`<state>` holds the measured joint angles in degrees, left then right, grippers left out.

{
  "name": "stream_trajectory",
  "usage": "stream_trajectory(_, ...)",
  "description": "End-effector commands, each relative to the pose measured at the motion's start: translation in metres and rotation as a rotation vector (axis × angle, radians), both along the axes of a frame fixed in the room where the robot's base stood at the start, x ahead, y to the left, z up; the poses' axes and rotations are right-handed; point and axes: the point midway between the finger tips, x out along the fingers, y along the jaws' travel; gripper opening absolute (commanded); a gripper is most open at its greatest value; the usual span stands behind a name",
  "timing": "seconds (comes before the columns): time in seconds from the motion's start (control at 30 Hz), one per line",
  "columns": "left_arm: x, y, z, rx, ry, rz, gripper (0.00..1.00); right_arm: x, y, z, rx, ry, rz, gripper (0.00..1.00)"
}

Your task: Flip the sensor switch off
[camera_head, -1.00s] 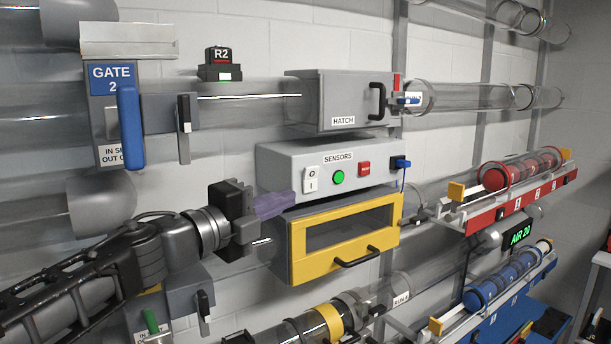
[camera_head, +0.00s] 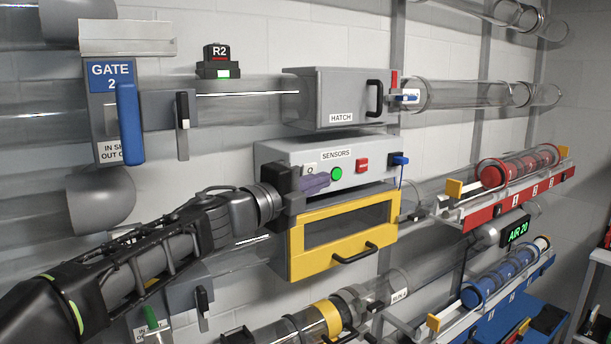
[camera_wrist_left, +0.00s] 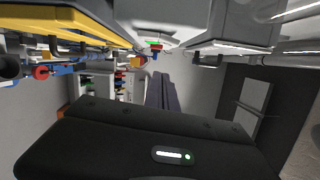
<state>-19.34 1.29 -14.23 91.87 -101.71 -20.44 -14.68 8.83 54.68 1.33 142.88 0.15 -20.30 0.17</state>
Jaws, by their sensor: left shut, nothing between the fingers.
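The sensor box (camera_head: 272,158) is a light grey panel labelled SENSORS on the wall. Its white rocker switch (camera_head: 310,168) shows its upper half with a "O" mark; the lower half is hidden behind my fingers. The fingers also show in the left wrist view (camera_wrist_left: 162,95). My right gripper is not in view.
A yellow-framed window box (camera_head: 296,250) with a black handle is just below the gripper. The grey HATCH box (camera_head: 335,98) is above. Racks of red (camera_head: 510,200) and blue carriers are at right.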

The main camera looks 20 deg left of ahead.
Motion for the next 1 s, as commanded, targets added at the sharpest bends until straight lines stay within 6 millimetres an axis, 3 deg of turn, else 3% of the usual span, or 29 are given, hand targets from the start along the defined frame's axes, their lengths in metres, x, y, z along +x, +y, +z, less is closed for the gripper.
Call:
stream_trajectory(0.03, 0.006, 0.012, 0.004, 0.0, 0.001, 0.01, 0.0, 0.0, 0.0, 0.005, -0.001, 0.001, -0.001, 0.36)
stream_trajectory(0.23, 0.018, 0.027, 0.005, -0.001, 0.001, 0.008, 0.0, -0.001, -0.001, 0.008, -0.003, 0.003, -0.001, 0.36)
stream_trajectory(0.63, 0.02, 0.03, 0.006, -0.001, -0.001, 0.007, 0.0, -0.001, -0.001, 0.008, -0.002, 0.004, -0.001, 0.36)
stream_trajectory(0.77, 0.024, 0.035, 0.011, 0.0, 0.002, 0.009, 0.0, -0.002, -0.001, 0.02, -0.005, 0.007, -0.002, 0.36)
stream_trajectory(1.0, 0.024, 0.035, 0.007, 0.0, 0.0, 0.008, 0.0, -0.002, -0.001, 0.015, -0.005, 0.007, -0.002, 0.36)
